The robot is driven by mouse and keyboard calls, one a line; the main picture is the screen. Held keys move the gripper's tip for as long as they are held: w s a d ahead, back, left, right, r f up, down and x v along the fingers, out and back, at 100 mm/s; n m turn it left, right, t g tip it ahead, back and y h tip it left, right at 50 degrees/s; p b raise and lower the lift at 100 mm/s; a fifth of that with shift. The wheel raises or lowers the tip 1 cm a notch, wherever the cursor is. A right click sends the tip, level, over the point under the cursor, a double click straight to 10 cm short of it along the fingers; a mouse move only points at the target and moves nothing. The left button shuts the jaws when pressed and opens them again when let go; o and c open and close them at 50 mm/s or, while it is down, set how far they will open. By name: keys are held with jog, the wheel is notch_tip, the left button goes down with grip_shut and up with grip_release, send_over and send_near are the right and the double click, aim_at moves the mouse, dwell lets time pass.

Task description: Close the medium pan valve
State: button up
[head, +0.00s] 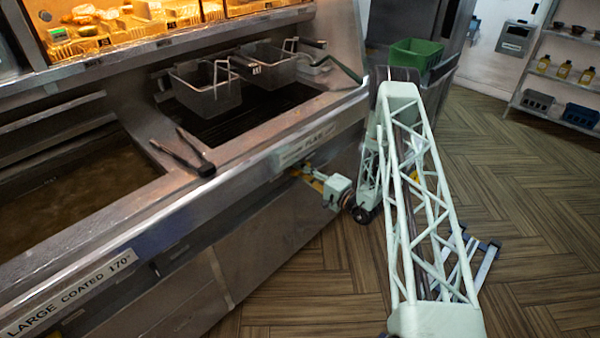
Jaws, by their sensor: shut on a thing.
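The frying range has a front panel (262,232) below its pans. The medium pan valve is at this front, under a label (306,148) that is only partly readable; my gripper hides most of the valve. My gripper (298,173) reaches in from the right, low against the front panel, and is shut on the valve's handle. The fingertips are small and dark in this view, so the handle's exact angle cannot be told.
Fry baskets (208,92) hang over the dark pan behind the ledge. Black tongs (184,153) lie on the divider beside the left oil pan (75,178). A green crate (415,55) stands beyond. Wood-patterned floor (525,180) is clear at right.

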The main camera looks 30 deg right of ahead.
dwell(0.4)
jog(key=o, duration=0.8)
jog(key=shift+o, duration=0.2)
jog(key=shift+s+d, duration=0.1)
jog(key=shift+s, duration=0.05)
jog(key=v, duration=1.1)
jog(key=shift+s, duration=0.35)
jog(key=shift+d, duration=0.1)
